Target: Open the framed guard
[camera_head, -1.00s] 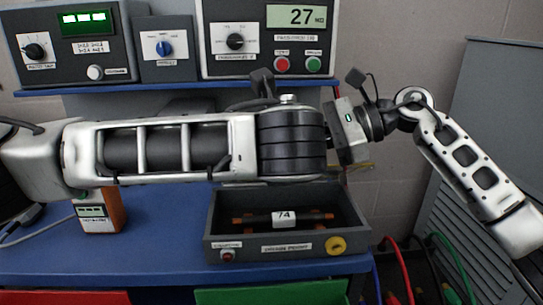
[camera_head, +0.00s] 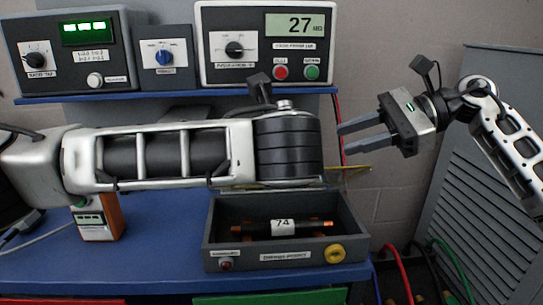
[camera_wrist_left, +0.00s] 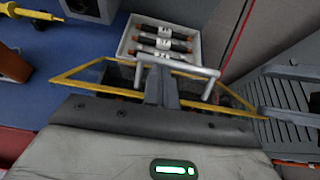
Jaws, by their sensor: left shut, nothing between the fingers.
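The framed guard (camera_wrist_left: 85,74) shows in the left wrist view as a thin yellow frame with a grey bar handle (camera_wrist_left: 190,68). In the head view only its yellow right corner (camera_head: 352,169) shows, above the back of a grey box; my left arm hides the rest. My left gripper (camera_wrist_left: 160,84) is shut and empty at the handle; I cannot tell if it touches the bar. It is hidden in the head view. My right gripper (camera_head: 348,137) is open and empty, right of my left arm and apart from the guard. Its fingers also show in the left wrist view (camera_wrist_left: 270,92).
The grey box (camera_head: 222,250) holds a dark bar marked 74. A white tray (camera_wrist_left: 126,50) holds several similar bars. An orange meter (camera_head: 97,222) stands on the blue bench. Instruments (camera_head: 265,42) stand on a shelf behind. Cables hang at right near a grey louvred panel (camera_head: 480,170).

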